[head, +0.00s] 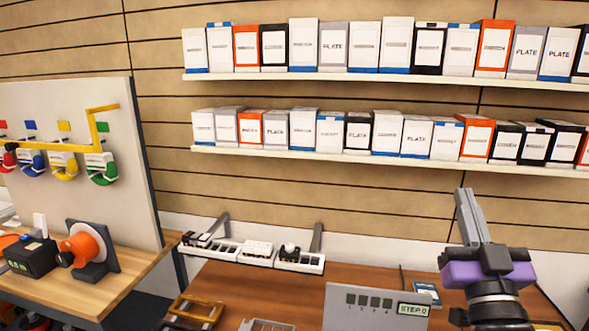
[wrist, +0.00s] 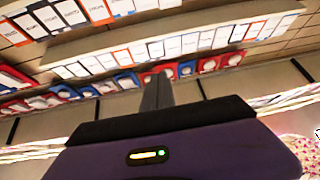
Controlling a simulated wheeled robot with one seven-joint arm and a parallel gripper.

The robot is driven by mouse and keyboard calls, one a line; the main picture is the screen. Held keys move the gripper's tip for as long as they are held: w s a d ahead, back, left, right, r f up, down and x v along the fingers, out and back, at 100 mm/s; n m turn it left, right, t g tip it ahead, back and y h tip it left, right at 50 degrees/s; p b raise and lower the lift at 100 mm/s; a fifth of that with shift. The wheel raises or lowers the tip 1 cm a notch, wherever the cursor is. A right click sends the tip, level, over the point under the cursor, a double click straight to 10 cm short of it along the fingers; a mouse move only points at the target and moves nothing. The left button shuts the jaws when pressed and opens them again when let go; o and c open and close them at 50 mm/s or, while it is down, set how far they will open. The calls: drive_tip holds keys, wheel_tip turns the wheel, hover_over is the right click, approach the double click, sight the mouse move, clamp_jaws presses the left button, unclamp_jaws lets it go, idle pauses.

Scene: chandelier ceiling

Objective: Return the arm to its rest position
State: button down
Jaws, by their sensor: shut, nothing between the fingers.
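My gripper (head: 468,212) is raised at the lower right of the head view, with its grey fingers pointing up. The fingers are together and hold nothing. Its body is purple and black. In the wrist view the gripper (wrist: 157,78) points toward shelves of boxes, and its purple housing with a small lit indicator fills the lower middle. In the head view it stands above the right part of a brown table (head: 300,290), in front of the wall, and touches nothing that I can see.
Two wall shelves (head: 380,79) carry rows of boxes. On the table are a grey panel (head: 375,312) reading "STEP 0", white trays (head: 258,256) and a yellow frame (head: 192,310). A wooden bench (head: 120,275) with a pegboard (head: 75,190) stands at left. Air left of my gripper is clear.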

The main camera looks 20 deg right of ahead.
drive_tip(key=s+a+f+n+y, duration=0.4)
drive_tip(key=a+f+y, duration=0.2)
drive_tip(key=a+f, duration=0.15)
drive_tip(key=s+a+f+n+y, duration=0.4)
drive_tip(key=a+f+y, duration=0.1)
drive_tip(key=a+f, duration=0.25)
drive_tip(key=s+a+f+m+g, duration=0.1)
drive_tip(key=s+a+f+g, duration=0.2)
drive_tip(key=s+f, duration=0.4)
drive_tip(key=s+a+f+m+g, duration=0.2)
drive_tip(key=s+f, duration=0.6)
drive_tip(key=s, duration=0.5)
drive_tip(key=a+g, duration=0.1)
drive_tip(key=a, duration=0.1)
drive_tip(key=shift+a+g+y, duration=0.3)
drive_tip(key=shift+a+y, duration=0.1)
